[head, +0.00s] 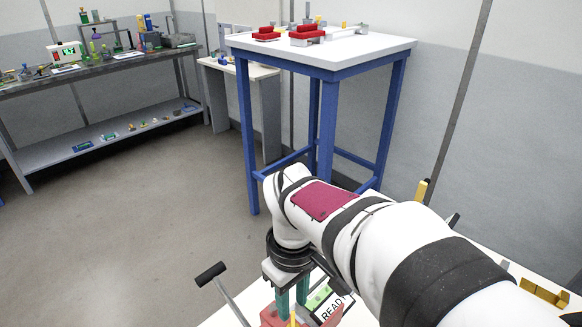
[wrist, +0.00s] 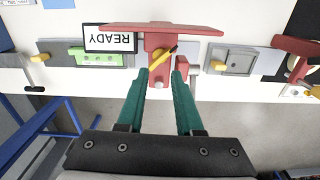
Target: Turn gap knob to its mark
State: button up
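My gripper (wrist: 160,76) has two green fingers, spread open with nothing between them at the tips. Ahead of the fingertips in the wrist view is a red fixture (wrist: 190,29) with a wide flat top. A yellow knob or pointer with a dark end (wrist: 160,57) sits on it, tilted, just beyond the fingertips. No gap label is readable, so I cannot tell surely that this is the gap knob, and its mark is not distinct. In the head view my gripper (head: 292,298) is over the red fixture (head: 270,319), partly hidden by my arm.
A READY display (wrist: 109,39) stands beside a green block (wrist: 97,57) on the left. A grey plate (wrist: 233,60) with a yellow knob (wrist: 218,66) is on the right. A black-handled lever (head: 211,273) rises near my gripper. A blue-legged table (head: 320,55) stands behind.

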aim_at(293, 323)
jog(key=m, duration=0.7)
jog(key=shift+m, duration=0.7)
jog(key=shift+f, duration=3.5)
grip_shut()
